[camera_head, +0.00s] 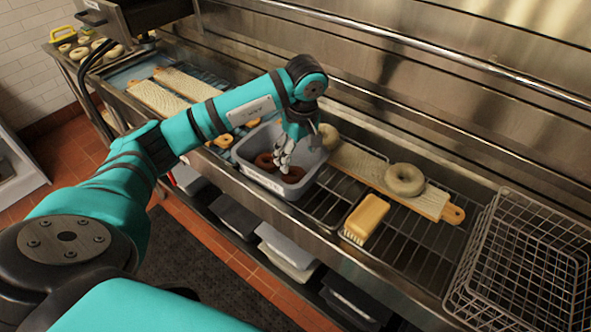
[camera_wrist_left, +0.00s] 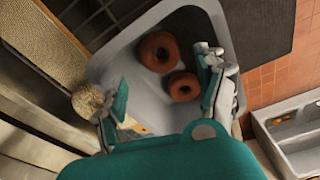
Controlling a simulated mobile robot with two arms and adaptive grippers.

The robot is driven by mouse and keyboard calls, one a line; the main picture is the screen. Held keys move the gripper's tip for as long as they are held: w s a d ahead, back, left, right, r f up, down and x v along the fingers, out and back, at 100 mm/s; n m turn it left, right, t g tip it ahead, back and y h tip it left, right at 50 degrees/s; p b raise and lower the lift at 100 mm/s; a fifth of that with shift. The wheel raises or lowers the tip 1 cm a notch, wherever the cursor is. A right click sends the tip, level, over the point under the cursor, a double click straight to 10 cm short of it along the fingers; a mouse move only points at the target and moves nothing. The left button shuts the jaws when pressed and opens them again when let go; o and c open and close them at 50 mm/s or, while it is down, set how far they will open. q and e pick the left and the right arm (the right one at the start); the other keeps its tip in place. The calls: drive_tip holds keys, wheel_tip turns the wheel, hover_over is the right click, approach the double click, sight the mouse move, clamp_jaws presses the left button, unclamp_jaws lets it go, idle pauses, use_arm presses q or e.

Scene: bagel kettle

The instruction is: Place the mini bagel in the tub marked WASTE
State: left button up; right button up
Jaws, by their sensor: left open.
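A grey tub (camera_head: 312,162) stands on the counter, with a pale label on its front that is too small to read. Two brown bagels lie inside: a larger one (camera_wrist_left: 158,52) and a smaller one (camera_wrist_left: 183,86), which looks like the mini bagel. In the head view they show as brown rings (camera_head: 264,161) and (camera_head: 293,174). My left gripper (camera_head: 283,157) points down into the tub. In the wrist view its fingers (camera_wrist_left: 165,78) are spread apart with nothing held between them. The bagels lie beneath and between the fingers. My right gripper is not in view.
Right of the tub are a wooden board (camera_head: 357,164) with a pale bagel (camera_head: 405,179), a yellow brush-like block (camera_head: 367,217) and a wire basket (camera_head: 520,262). Another pale bagel (camera_head: 328,136) sits close behind the tub. Long boards (camera_head: 160,100) lie to the left.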

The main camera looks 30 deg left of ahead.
use_arm(q)
drive_tip(key=shift+s+d+r+b, duration=0.1)
drive_tip(key=shift+d+r+b, duration=0.1)
drive_tip(key=shift+r, duration=0.85)
drive_tip(key=shift+d+r+b, duration=0.1)
drive_tip(key=shift+r+b, duration=0.05)
drive_tip(key=shift+r, duration=0.85)
